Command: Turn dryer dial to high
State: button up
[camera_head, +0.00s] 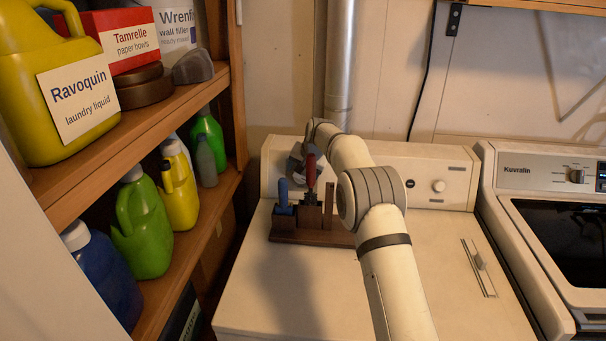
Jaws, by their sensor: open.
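The white dryer (262,290) stands in the middle, its raised control panel (455,165) along the back. A round pale dial (438,186) is on this panel, right of my arm. A small dark round control (410,184) is left of it. The dial's setting is too small to read. My arm reaches up over the dryer top and bends left near the panel. My gripper (296,166) shows as a grey shape at the arm's far end, left of the dial and apart from it. It is open; its fingertips are hard to make out.
A dark wooden holder (292,236) with a blue-handled tool (284,194) and a red-handled tool (310,170) stands on the dryer below my gripper. Shelves (165,105) with bottles are at left. The dryer's right top is mostly clear.

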aim_at(303, 176)
notch_tip(303, 176, up, 9)
jog(key=shift+r, duration=0.2)
dwell(0.3)
